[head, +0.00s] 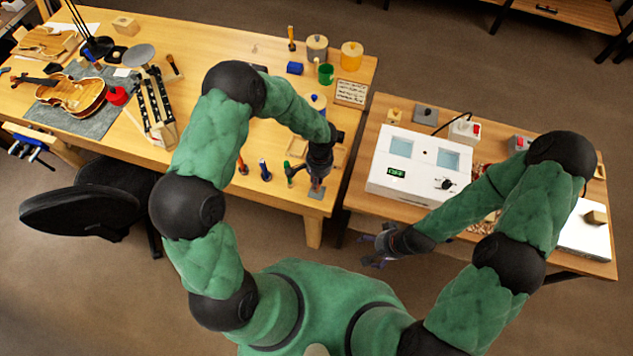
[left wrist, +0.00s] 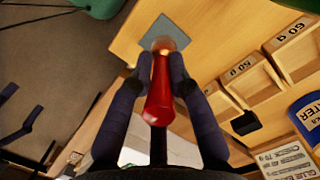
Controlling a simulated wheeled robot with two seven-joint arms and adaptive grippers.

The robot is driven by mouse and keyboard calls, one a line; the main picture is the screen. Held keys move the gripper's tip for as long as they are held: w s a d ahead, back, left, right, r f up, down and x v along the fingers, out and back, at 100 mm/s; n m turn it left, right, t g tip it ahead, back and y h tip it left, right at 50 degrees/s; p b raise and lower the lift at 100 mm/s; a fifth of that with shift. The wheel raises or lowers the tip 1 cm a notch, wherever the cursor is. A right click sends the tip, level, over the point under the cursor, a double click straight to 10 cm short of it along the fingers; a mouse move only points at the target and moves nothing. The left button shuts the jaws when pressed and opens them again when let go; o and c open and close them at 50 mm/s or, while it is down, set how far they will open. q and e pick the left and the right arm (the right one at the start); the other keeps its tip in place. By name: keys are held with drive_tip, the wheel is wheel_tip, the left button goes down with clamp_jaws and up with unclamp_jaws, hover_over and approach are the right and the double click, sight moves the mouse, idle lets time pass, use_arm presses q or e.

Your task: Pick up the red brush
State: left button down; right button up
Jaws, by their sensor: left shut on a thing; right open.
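The red brush (left wrist: 160,92) is between the two fingers of my left gripper (left wrist: 160,72) in the left wrist view. The gripper is shut on its red handle. Its pale lower end is over a grey square pad (left wrist: 174,33) at the bench edge; I cannot tell whether it touches the pad. In the head view my left gripper (head: 318,176) is above the same pad (head: 316,193), and the brush is mostly hidden there. My right gripper (head: 374,251) is open and empty, in front of the gap between the benches.
Wooden trays marked in grams (left wrist: 245,75) and a blue container (left wrist: 308,115) are close by. A white machine (head: 420,165) sits on the right bench.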

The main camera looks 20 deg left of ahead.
use_arm(q)
drive_tip(key=s+d+r, duration=0.2)
drive_tip(key=d+r, duration=0.3)
drive_tip(key=d, duration=0.1)
drive_tip(key=s+d+r, duration=0.2)
drive_tip(key=d+r, duration=0.3)
drive_tip(key=d, duration=0.2)
drive_tip(key=shift+s+d+r, duration=0.15)
drive_tip(key=shift+s+r, duration=0.1)
drive_tip(key=shift+r, duration=0.15)
